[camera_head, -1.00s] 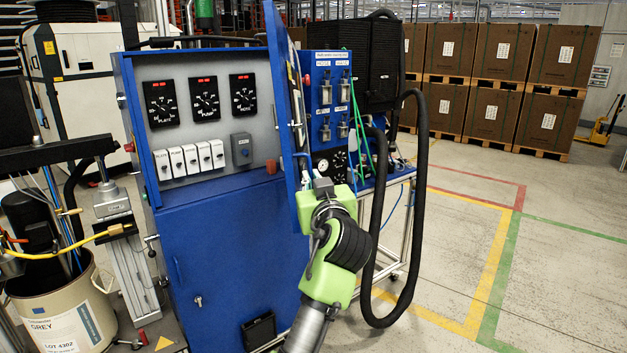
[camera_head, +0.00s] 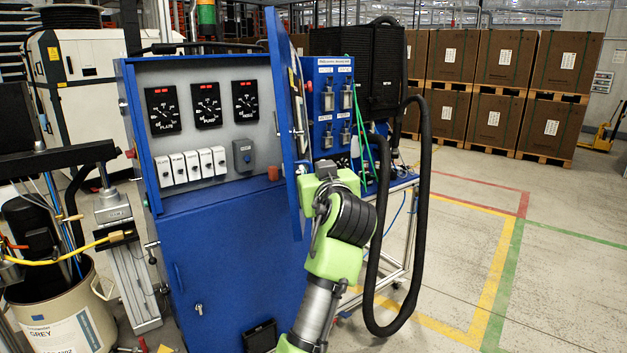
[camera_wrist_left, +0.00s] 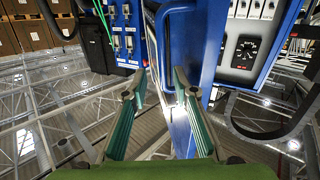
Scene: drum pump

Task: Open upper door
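The upper door (camera_head: 283,120) of the blue cabinet (camera_head: 215,190) stands swung out on the right side, seen nearly edge-on in the head view. The gauges and switches behind it are exposed. My left gripper (camera_head: 305,178) is at the lower outer part of the door, on its right side; its fingertips are hard to make out there. In the left wrist view my left gripper (camera_wrist_left: 160,85) has its two green fingers spread apart. The blue door (camera_wrist_left: 200,45) shows just beyond and between them, and no grip on it is visible. My right gripper is in neither view.
A blue panel with valves (camera_head: 330,100) and a thick black hose (camera_head: 423,200) stand right of the door. A drum (camera_head: 70,310) stands at the left. Stacked brown boxes (camera_head: 495,60) are at the back, and the floor at right (camera_head: 570,270) is clear.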

